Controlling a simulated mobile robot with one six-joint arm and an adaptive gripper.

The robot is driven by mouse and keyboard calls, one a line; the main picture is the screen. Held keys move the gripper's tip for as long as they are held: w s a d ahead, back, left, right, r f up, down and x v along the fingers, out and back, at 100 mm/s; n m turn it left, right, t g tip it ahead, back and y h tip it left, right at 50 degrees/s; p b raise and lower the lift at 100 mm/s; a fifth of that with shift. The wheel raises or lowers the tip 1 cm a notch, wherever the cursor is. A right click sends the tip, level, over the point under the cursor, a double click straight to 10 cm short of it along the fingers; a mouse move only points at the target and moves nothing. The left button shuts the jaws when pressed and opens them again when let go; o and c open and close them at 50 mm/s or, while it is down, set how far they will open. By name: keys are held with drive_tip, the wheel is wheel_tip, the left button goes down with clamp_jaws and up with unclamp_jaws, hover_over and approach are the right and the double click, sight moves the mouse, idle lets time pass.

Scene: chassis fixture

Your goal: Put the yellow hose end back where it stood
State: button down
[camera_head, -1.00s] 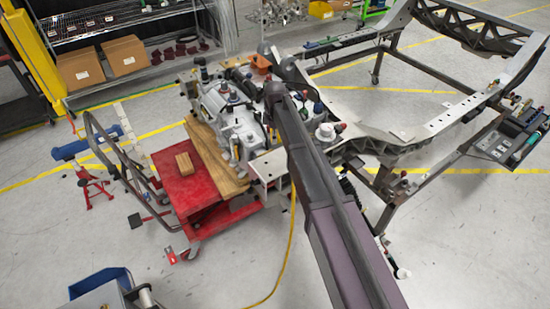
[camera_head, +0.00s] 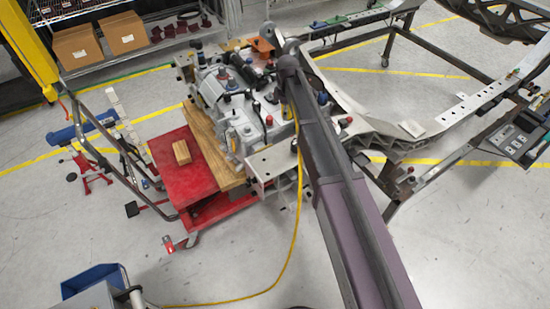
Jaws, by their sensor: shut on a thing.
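A yellow hose (camera_head: 292,250) runs along the floor from the lower left, curves up past the front of the red cart and rises beside my arm. Its upper stretch (camera_head: 297,117) shows as a thin yellow line at the left edge of my arm, over the grey machine unit (camera_head: 239,122). The hose's end cannot be made out there. My arm reaches up from the bottom right, and its far part is over the right side of the unit. My gripper's jaws cannot be made out; the arm and the crowded parts cover that spot.
The unit sits on wooden planks (camera_head: 204,134) on a red wheeled cart (camera_head: 178,188), with a wooden block (camera_head: 181,152) on its bare top. The metal chassis frame (camera_head: 430,128) stands to the right. A blue bin (camera_head: 95,278) is at lower left. Floor between is open.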

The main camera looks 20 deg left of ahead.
drive_tip(key=shift+s+a, duration=0.1)
drive_tip(key=shift+a, duration=0.05)
drive_tip(key=shift+s, duration=0.3)
drive_tip(key=s+d+n, duration=0.1)
drive_tip(key=s+d, duration=0.2)
drive_tip(key=s, duration=1.1)
drive_tip(key=s+d+f+n+y+b, duration=0.1)
drive_tip(key=s+d, duration=0.3)
drive_tip(key=s, duration=1.1)
drive_tip(key=shift+d+f+n+g+b, duration=0.25)
drive_tip(key=shift+d+n+g+b, duration=0.05)
drive_tip(key=shift+n, duration=0.3)
drive_tip(key=shift+w, duration=0.2)
drive_tip(key=w+a, duration=0.2)
drive_tip(key=w, duration=0.2)
drive_tip(key=w+a+f+b, duration=0.1)
drive_tip(key=w+a, duration=0.1)
drive_tip(key=w, duration=0.2)
drive_tip(key=w+a, duration=0.2)
drive_tip(key=w, duration=0.3)
drive_tip(key=shift+f, duration=0.2)
